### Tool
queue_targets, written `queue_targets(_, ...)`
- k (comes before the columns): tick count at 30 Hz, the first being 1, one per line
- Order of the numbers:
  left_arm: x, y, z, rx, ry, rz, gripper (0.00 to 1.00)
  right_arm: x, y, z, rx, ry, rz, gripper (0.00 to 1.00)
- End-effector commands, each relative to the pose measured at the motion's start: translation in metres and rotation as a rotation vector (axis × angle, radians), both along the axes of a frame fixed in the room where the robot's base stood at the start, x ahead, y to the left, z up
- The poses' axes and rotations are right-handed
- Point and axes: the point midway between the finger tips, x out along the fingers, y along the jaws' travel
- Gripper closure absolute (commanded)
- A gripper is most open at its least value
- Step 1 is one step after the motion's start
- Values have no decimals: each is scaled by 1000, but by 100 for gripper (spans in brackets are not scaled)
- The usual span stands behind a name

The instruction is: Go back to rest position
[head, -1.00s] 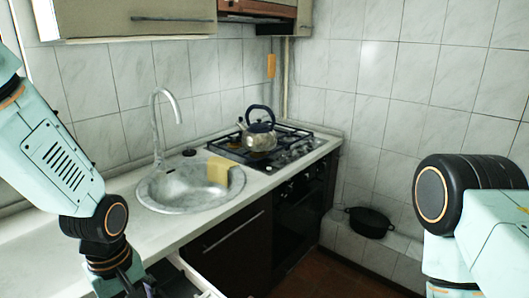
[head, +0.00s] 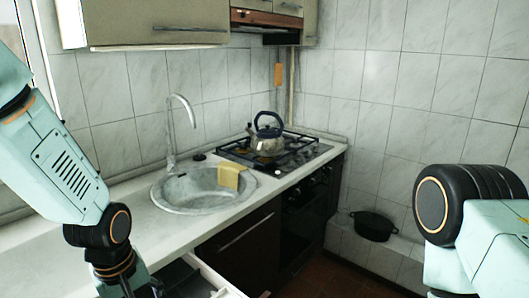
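My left arm comes in from the left in the head view, bent down over the counter's front edge. Its wrist shows near the bottom edge, and its gripper fingers are cut off below the picture. My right arm shows at the right with its elbow bent. Its gripper is out of the picture. No enamel pot is seen in either arm.
A kettle (head: 266,136) stands on the gas stove (head: 300,152). A yellow cloth (head: 230,176) hangs over the rim of the sink (head: 180,203). An open drawer (head: 212,277) juts out near my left wrist. A black pot (head: 373,226) sits on a low ledge.

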Motion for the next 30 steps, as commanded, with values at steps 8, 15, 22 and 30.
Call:
queue_targets(8, 21, -8, -12, 15, -183, -212, 30, 0, 0, -4, 0, -1, 0, 76)
queue_targets(15, -12, -14, -106, 71, -276, -472, 30, 0, 0, -40, 0, -1, 0, 76)
queue_targets(22, -99, -11, -220, 120, -212, -656, 30, 0, 0, -85, 0, 0, 0, 76)
queue_targets(30, -212, -10, -306, 66, 0, -691, 30, 0, 0, -124, 0, 0, 0, 76)
